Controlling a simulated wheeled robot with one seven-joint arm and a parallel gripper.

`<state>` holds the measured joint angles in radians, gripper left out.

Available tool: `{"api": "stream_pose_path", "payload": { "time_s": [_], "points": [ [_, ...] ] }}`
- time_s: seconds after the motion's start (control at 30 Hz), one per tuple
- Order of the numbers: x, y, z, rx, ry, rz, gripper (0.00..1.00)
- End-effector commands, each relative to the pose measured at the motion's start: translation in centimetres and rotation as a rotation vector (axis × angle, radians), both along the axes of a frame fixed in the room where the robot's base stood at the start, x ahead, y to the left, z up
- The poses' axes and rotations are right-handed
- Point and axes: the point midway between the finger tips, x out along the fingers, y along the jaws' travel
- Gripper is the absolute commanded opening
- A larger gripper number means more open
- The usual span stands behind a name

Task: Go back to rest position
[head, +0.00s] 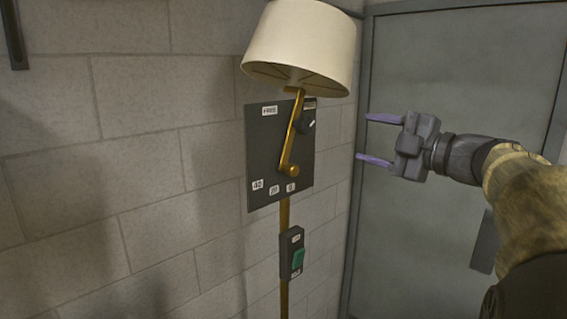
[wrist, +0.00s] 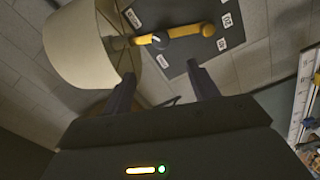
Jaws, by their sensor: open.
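My gripper (head: 376,139) is open and empty in the head view, to the right of the lamp and apart from it. Its two purple fingers point left. The lamp has a cream shade (head: 300,45) that looks tilted, a brass arm (head: 293,130) and a brass pole (head: 285,214). A dark plate (head: 262,140) with small white labels sits behind the brass arm. In the wrist view the shade (wrist: 82,48) is at upper left and the dark plate (wrist: 180,18) at the top, beyond the fingertips (wrist: 158,72).
A small dark switch box (head: 291,253) with a green rocker is on the pole below the plate. A grey block wall (head: 120,150) stands behind and to the left. A grey door (head: 450,75) is behind my gripper. Shelf-like clutter (wrist: 303,100) shows at the wrist view's right edge.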

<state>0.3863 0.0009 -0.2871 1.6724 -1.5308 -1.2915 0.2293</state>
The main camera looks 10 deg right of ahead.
Motion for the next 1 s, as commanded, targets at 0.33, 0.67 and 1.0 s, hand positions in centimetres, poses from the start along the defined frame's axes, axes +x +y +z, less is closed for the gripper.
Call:
{"api": "stream_pose_path", "payload": {
  "time_s": [0.33, 0.67, 1.0],
  "points": [
    [5.6, -0.4, -6.4, 0.355, 0.082, -0.302, 0.59],
    [5.4, 0.1, -23.8, 0.665, 0.516, -0.745, 0.59],
    [-5.0, 5.5, -40.9, 0.728, 1.101, -1.100, 0.59]
  ]
}}
